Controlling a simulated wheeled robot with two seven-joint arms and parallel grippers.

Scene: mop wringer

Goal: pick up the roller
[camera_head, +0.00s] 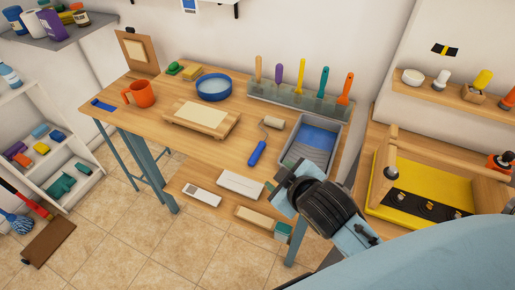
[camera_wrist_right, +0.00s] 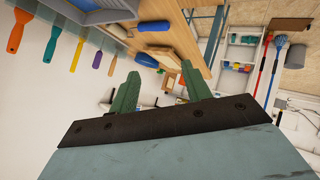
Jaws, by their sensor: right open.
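The roller has a blue handle (camera_head: 257,153) and a pale cylindrical head (camera_head: 274,122). It lies on the wooden workbench, left of the paint tray (camera_head: 312,142). In the right wrist view its blue handle (camera_wrist_right: 154,26) shows near the top, beyond the fingers. My right gripper (camera_head: 280,178) is in front of the bench's near edge, to the lower right of the roller and apart from it. Its two green fingers (camera_wrist_right: 160,72) are spread, with nothing held between them. My left gripper is in neither view.
On the bench are an orange mug (camera_head: 142,94), a blue bowl (camera_head: 213,87), a wooden board (camera_head: 202,118) and a rack (camera_head: 298,99) of upright scrapers behind the tray. A yellow tray (camera_head: 420,195) stands to the right. Bench around the roller handle is clear.

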